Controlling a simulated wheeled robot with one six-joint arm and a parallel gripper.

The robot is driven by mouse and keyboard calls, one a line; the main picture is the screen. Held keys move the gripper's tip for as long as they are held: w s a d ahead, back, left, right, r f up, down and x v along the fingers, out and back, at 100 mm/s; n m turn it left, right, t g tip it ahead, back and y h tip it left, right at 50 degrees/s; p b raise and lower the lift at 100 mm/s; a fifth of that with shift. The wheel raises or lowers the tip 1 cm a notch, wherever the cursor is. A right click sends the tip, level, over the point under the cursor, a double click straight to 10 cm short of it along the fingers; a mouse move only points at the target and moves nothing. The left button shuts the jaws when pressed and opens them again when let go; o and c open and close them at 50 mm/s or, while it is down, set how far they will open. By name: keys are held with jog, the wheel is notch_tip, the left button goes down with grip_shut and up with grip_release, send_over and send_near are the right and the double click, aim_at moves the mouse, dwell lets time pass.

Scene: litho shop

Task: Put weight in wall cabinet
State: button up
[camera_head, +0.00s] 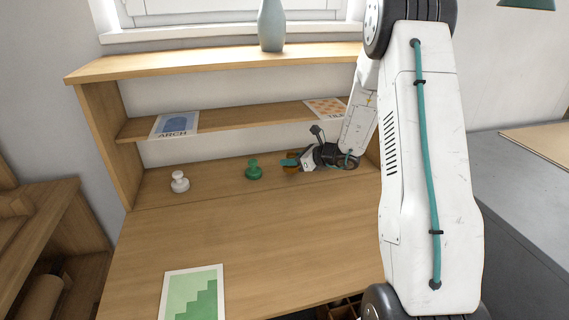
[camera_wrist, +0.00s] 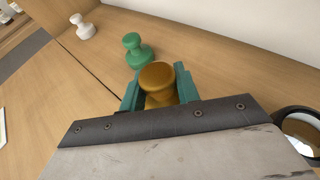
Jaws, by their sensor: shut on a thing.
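My gripper (camera_head: 288,162) is inside the open lower bay of the wooden wall cabinet (camera_head: 108,140), near its right side. Its teal fingers are shut on an orange-brown knobbed weight (camera_wrist: 158,77), which shows between them in the wrist view. In the head view that weight (camera_head: 292,169) is partly hidden by the gripper. A green weight (camera_head: 254,171) stands upright just to the left, apart from the fingers. A white weight (camera_head: 180,182) stands farther left. Both also show in the wrist view, green (camera_wrist: 138,52) and white (camera_wrist: 84,28). I cannot tell whether the held weight touches the board.
A middle shelf (camera_head: 235,118) above the gripper carries an ARCH card (camera_head: 175,124) and another card (camera_head: 326,108). A blue-grey vase (camera_head: 271,25) stands on top. A green stepped print (camera_head: 192,294) lies on the front board, otherwise clear. The grey surface at right is mostly bare.

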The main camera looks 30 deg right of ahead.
jog(key=w, duration=0.4)
jog(key=shift+d+f, duration=0.2)
jog(key=shift+d, duration=0.1)
jog(key=shift+f, duration=1.7)
jog(key=shift+f, duration=0.15)
jog(key=o, duration=1.1)
jog(key=shift+o, duration=0.2)
